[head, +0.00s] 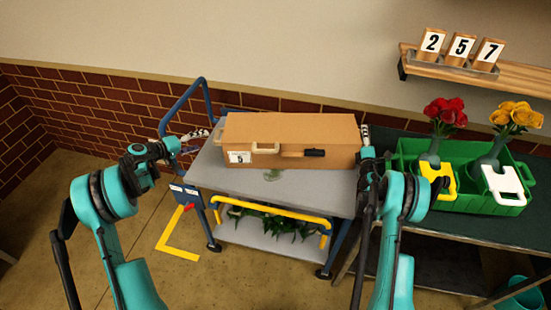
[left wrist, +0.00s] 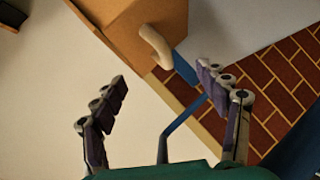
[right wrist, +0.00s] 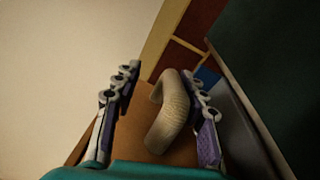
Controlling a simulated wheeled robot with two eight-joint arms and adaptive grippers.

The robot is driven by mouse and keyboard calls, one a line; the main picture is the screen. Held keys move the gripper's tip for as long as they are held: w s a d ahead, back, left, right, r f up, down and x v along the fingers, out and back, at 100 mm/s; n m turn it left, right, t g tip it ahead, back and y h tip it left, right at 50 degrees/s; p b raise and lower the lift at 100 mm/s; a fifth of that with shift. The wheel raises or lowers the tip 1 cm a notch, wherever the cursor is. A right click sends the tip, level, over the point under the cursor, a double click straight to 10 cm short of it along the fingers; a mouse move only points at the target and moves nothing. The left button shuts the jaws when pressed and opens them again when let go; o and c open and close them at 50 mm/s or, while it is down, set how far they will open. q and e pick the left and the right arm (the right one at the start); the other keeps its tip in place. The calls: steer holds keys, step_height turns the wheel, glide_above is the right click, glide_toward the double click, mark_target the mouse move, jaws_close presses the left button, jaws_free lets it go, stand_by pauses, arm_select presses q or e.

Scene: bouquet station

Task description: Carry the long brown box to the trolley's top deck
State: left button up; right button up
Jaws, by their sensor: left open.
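The long brown box (head: 300,135) sits along the back of the grey top deck (head: 225,172) of the trolley and appears to rest on it. Its front has a pale handle, a card marked 5 and a dark-ended strap. My left gripper (head: 196,140) is open and empty, just off the box's left end; the left wrist view shows that end's pale handle (left wrist: 155,45) beyond the fingers. My right gripper (head: 367,147) is at the box's right end. In the right wrist view its fingers are apart, with a pale handle (right wrist: 168,112) between them, nearer the right finger.
A green crate (head: 408,150) with flower holders stands on the dark table (head: 448,222) at right, close to my right arm. The trolley's blue push handle (head: 183,100) rises at left. Leafy plants (head: 270,222) lie on the lower deck. The top deck's front is mostly clear.

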steer(key=shift+s+d+f+m, duration=0.3)
steer(key=shift+s+d+f, duration=0.25)
steer(key=shift+s+f, duration=0.2)
arm_select(q)
steer(key=shift+d, duration=0.4)
arm_select(e)
steer(key=s+a+r, duration=0.1)
steer(key=s, duration=0.6)
steer(key=shift+a, duration=0.4)
steer(key=shift+r, duration=0.1)
steer(key=shift+d+b, duration=0.4)
steer(key=shift+d, duration=0.7)
arm_select(q)
steer(key=shift+w+a+f+b, duration=0.1)
steer(key=shift+f+b, duration=0.15)
steer(key=shift+f, duration=0.3)
steer(key=shift+w+a+f+b, duration=0.1)
steer(key=shift+f+b, duration=0.1)
steer(key=shift+f, duration=0.35)
arm_select(e)
steer(key=shift+s+d, duration=0.15)
steer(key=shift+d, duration=0.75)
steer(key=shift+s+d, duration=0.1)
steer(key=shift+d, duration=0.75)
